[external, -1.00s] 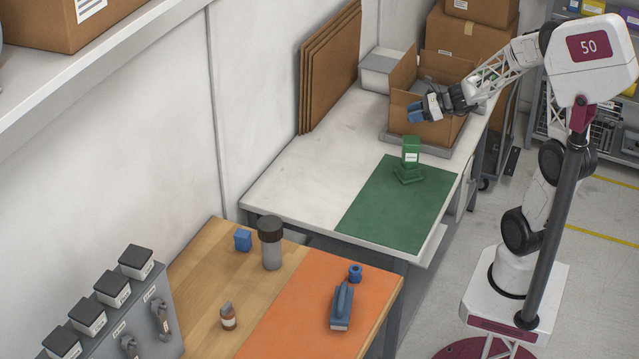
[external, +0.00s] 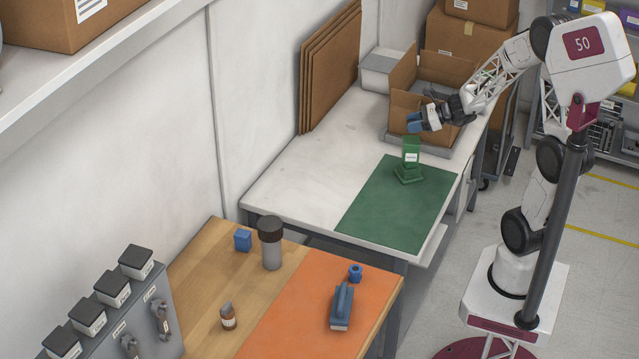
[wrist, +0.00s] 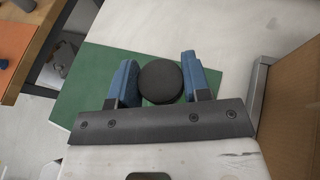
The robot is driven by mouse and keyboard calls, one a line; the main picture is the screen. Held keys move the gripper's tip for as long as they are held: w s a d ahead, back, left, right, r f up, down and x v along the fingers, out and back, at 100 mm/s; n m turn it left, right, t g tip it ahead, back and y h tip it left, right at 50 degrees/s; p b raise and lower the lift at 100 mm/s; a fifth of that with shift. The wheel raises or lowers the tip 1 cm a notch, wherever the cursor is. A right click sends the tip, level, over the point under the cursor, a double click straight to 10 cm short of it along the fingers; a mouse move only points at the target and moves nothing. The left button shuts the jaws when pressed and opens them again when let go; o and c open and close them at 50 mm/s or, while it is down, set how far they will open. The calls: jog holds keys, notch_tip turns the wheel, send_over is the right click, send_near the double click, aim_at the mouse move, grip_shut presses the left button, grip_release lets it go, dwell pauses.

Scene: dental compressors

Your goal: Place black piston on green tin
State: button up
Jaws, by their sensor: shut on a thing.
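The black piston (wrist: 160,82) shows as a round dark disc between my gripper's blue fingers in the wrist view. My gripper (external: 414,121) is shut on it and holds it up over the far bench; it also shows in the wrist view (wrist: 160,80). The piston is too hidden by the fingers to make out in the external view. The green tin (external: 411,151), with a white label, stands upright on a green base on the green mat (external: 395,215). In the external view my fingertips appear just above the tin's top. I cannot make out the tin in the wrist view.
An open cardboard box (external: 400,103) stands close behind my gripper, on a grey tray. Brown boards (external: 330,70) lean on the wall. The white bench left of the mat is clear.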

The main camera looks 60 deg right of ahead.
aim_at(412, 140)
jog(key=shift+f, duration=1.9)
jog(key=shift+f, duration=0.1)
jog(key=o, duration=0.9)
jog(key=shift+o, duration=0.2)
jog(key=v, duration=1.2)
jog(key=shift+w, duration=0.1)
